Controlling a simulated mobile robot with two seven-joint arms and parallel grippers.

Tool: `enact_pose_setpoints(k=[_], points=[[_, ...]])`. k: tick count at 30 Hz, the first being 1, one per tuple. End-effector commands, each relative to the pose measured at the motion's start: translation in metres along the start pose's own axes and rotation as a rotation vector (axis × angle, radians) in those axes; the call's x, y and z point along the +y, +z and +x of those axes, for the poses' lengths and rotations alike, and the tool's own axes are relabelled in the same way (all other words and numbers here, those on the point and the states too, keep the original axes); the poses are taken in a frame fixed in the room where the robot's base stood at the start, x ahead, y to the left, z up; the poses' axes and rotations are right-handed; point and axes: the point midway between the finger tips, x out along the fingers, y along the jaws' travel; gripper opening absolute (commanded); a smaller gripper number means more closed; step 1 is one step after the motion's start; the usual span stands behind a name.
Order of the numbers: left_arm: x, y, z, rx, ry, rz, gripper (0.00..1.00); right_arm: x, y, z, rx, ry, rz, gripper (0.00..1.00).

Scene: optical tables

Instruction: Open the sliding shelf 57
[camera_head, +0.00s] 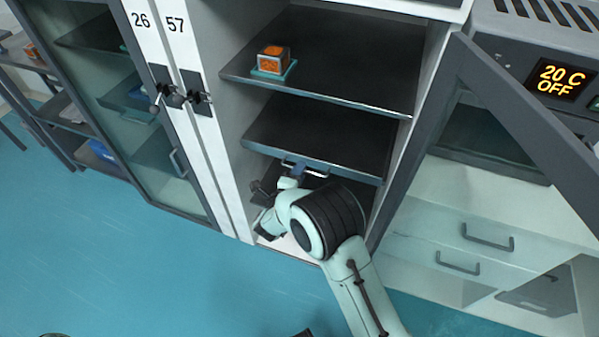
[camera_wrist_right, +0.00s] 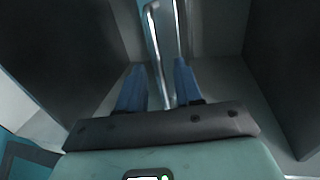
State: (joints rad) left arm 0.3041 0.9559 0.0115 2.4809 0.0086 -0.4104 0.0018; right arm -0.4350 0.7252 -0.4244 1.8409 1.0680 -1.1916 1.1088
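The open cabinet marked 57 stands in the middle of the head view. Its lower dark sliding shelf (camera_head: 318,138) has a metal handle (camera_head: 318,173) below its front edge. My right gripper (camera_head: 298,170) is at this handle, its fingers partly hidden by my wrist. In the right wrist view, the blue fingers of my right gripper (camera_wrist_right: 160,85) are apart. The metal handle (camera_wrist_right: 154,40) runs into the gap between them, and I see no clear contact with either finger.
An upper shelf (camera_head: 335,70) holds an orange box (camera_head: 272,59) on a small teal base. A glass door (camera_head: 150,130) of cabinet 26 is at left. An open door frame (camera_head: 425,130) stands right, before a unit with a temperature display (camera_head: 560,82).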

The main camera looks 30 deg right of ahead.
Motion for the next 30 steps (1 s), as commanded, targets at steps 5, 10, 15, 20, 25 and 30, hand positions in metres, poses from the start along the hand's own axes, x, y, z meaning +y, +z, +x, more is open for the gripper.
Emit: enact_pose_setpoints(k=[5, 10, 15, 20, 25, 30], points=[[0.0001, -0.0001, 0.0000, 0.000, 0.000, 0.000, 0.00, -0.0002, 0.0000, 0.0069, 0.000, 0.000, 0.000, 0.35], [0.0001, -0.0002, 0.0000, 0.000, 0.000, 0.000, 0.00, -0.0001, 0.0000, 0.0069, 0.000, 0.000, -0.001, 0.35], [0.0001, -0.0002, 0.0000, 0.000, 0.000, 0.000, 0.00, 0.0000, 0.0000, 0.0067, 0.000, 0.000, -0.001, 0.00], [0.0001, -0.0002, 0.0000, 0.000, 0.000, 0.000, 0.00, -0.0001, 0.0000, 0.0066, 0.000, 0.000, -0.001, 0.00], [0.0001, -0.0002, 0.0000, 0.000, 0.000, 0.000, 0.00, 0.0000, 0.0000, 0.0065, 0.000, 0.001, -0.001, 0.00], [0.0001, -0.0002, 0.0000, 0.000, 0.000, 0.000, 0.00, 0.0000, 0.0001, 0.0064, 0.000, 0.001, 0.000, 0.00]])
